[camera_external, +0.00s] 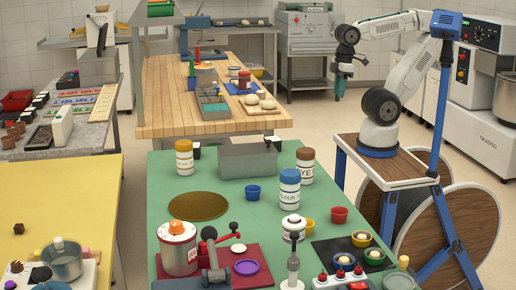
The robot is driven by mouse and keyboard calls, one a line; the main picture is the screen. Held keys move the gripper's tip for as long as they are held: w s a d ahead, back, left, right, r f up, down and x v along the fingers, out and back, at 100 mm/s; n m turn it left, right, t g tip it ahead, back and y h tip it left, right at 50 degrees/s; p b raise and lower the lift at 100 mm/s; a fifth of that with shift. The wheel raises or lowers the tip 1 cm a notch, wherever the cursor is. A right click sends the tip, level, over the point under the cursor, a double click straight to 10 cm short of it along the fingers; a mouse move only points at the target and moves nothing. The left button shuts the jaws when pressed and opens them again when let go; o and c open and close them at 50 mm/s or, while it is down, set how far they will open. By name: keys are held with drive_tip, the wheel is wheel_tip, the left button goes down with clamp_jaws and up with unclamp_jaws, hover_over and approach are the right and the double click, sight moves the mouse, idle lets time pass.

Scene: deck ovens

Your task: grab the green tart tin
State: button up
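A small green tart tin (375,260) with a pale filling sits on a black mat (325,247) at the front right of the green table (165,200). A yellow tin (361,243) and another small filled tin (344,267) are close to it on the mat. My gripper (339,88) hangs far behind and above the green tin, over the floor gap beyond the green table. It is small in view, and I cannot tell whether its fingers are apart. I see nothing held in it.
Loose red (339,215), yellow (308,225) and blue (252,194) tins stand behind the mat. A tall silver device (293,250) stands left of the mat, with a red-knobbed unit (342,280) in front.

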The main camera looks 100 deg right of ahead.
drive_tip(key=o, duration=0.5)
